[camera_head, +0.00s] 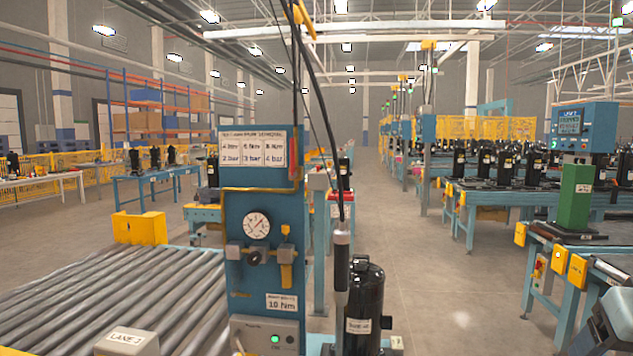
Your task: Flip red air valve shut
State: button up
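A blue panel post (263,240) stands in the middle foreground. It carries a round white pressure gauge (257,226) and, below it, a regulator with a dark round knob (254,257). A yellow fitting (286,262) hangs to the right of the knob; I cannot tell whether it is a valve handle. I can make out no clearly red valve on the panel. A small control box with a green light (275,338) is at the panel's foot. My gripper is not in view.
A roller conveyor (130,295) fills the lower left, with a yellow block (140,228) behind it. A black compressor (364,305) and a hanging tool (341,262) on a cable are right of the post. Open floor (450,290) lies between them and the right-hand benches.

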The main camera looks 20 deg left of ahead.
aim_at(294, 173)
jog(key=u, duration=1.85)
jog(key=k, duration=1.35)
jog(key=u, duration=0.35)
jog(key=i, duration=1.9)
jog(key=z, duration=0.65)
jog(key=i, duration=0.35)
jog(key=z, duration=0.1)
